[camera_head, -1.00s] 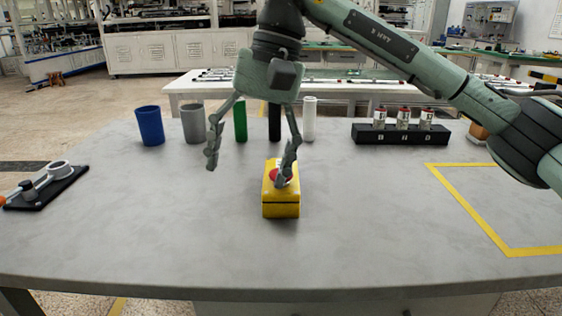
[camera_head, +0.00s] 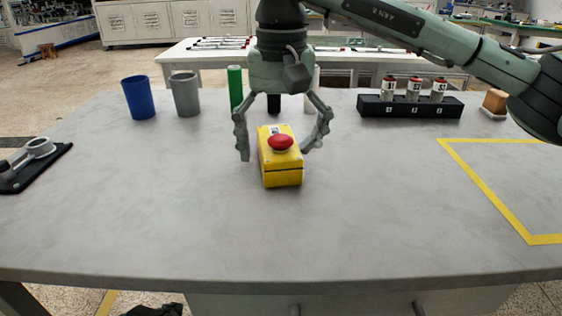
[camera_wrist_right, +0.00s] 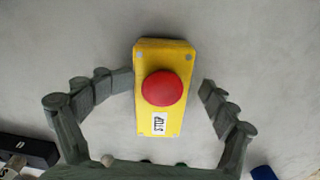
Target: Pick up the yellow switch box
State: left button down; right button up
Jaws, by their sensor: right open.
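The yellow switch box (camera_head: 283,176) with a red round button (camera_head: 280,143) on top stands on the grey table near the middle. My right gripper (camera_head: 275,153) reaches down from behind it, open, with one finger on each side of the box. In the right wrist view, the yellow switch box (camera_wrist_right: 150,122) lies between the two spread fingers of the right gripper (camera_wrist_right: 166,84), with gaps on both sides. A white label shows on its top face. My left gripper is in neither view.
A blue cup (camera_head: 138,98), a grey cup (camera_head: 185,94) and a green cylinder (camera_head: 235,86) stand behind left. A black rack (camera_head: 410,107) with labelled cylinders stands behind right. A yellow outline (camera_head: 491,195) marks the right side. The table front is clear.

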aim_at(278, 136)
pick_arm(q)
jog(key=shift+w, duration=0.1)
pick_arm(e)
jog(key=shift+a+f, duration=0.1)
jog(key=shift+f, duration=0.1)
jog(key=c, duration=1.1)
pick_arm(q)
jog(key=shift+a, duration=0.1)
pick_arm(e)
jog(key=shift+r, duration=0.1)
